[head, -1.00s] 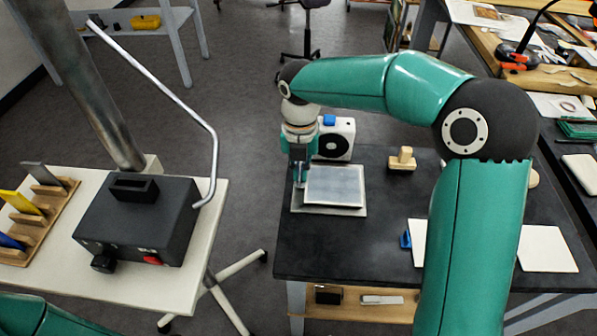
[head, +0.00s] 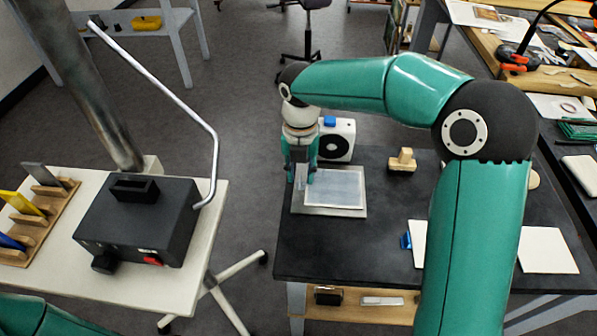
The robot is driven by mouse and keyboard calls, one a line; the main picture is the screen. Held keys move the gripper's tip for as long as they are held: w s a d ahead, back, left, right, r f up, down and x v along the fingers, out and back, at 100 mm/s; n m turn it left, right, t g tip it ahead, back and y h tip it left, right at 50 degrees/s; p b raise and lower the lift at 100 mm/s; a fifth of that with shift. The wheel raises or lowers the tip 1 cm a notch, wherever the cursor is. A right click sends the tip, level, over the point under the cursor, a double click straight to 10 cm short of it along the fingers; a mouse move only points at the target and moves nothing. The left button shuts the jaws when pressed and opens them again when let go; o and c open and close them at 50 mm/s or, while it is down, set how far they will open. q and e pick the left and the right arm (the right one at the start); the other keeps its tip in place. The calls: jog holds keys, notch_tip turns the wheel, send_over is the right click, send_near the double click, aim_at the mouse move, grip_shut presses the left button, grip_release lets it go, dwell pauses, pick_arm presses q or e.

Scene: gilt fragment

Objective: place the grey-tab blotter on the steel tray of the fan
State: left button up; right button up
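A pale grey sheet, taken as the blotter (head: 336,188), lies flat on the steel tray (head: 357,212) in front of the white fan (head: 337,138). The tray's rim shows around the sheet. No grey tab can be made out; the sheet's left edge is partly hidden by my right gripper. My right gripper (head: 301,180) points down at the left edge of the sheet and tray, its fingers spread apart with nothing visibly held. My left gripper is out of view; only part of my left arm shows at the bottom left.
On the dark table (head: 330,255), a wooden block (head: 402,160) stands behind, and a blue-tab sheet (head: 418,242) and a white sheet (head: 547,250) lie right, partly behind my arm. A black box (head: 138,222) and a rack with coloured tabs (head: 38,225) stand on the left table.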

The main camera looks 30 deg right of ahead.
notch_tip(320, 180, up, 12)
jog(key=p, duration=0.1)
jog(key=shift+f, duration=0.15)
dwell(0.6)
